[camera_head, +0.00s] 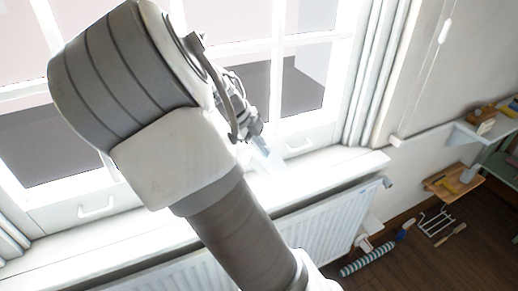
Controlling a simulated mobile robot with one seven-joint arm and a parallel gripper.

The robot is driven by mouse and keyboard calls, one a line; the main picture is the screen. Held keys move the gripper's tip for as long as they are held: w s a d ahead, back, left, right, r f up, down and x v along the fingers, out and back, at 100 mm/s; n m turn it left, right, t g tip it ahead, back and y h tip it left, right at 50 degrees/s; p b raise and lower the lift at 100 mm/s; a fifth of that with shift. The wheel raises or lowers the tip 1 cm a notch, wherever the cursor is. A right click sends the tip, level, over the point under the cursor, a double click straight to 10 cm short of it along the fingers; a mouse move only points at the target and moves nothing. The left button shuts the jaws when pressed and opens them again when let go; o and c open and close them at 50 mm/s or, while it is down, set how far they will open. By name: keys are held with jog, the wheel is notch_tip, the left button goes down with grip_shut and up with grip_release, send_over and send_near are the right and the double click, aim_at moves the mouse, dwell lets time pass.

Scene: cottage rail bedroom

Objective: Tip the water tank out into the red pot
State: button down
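My gripper (259,140) is partly hidden behind my own arm, over the windowsill in front of the bright window. Its fingers are small and washed out by the light, so I cannot tell whether they are open or shut. A pale, see-through shape (271,167) shows just below the fingertips at the sill. It may be the water tank, but the glare hides its outline, and I cannot tell whether the gripper touches it. I see no red pot in this view.
The white windowsill (345,163) runs above a white radiator (335,215). On the dark floor at right lie a striped roll (368,262), a white wire rack (436,219) and a brush (450,235). A wooden board (452,187) and a wall shelf (478,130) hold small items.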

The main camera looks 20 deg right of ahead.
jog(key=shift+d+f+y, duration=0.2)
jog(key=shift+d+y, duration=0.35)
jog(key=shift+y, duration=0.05)
jog(key=shift+d+f+y+b, duration=0.3)
jog(key=shift+d+y+b, duration=0.25)
jog(key=shift+d+y, duration=0.6)
jog(key=shift+y, duration=0.05)
jog(key=shift+f, duration=0.1)
jog(key=shift+w+d+f+y, duration=0.1)
jog(key=shift+d+f+y, duration=0.1)
jog(key=shift+d+y, duration=0.35)
jog(key=shift+d+f+y, duration=0.15)
jog(key=shift+d+y, duration=0.25)
jog(key=shift+y, duration=0.15)
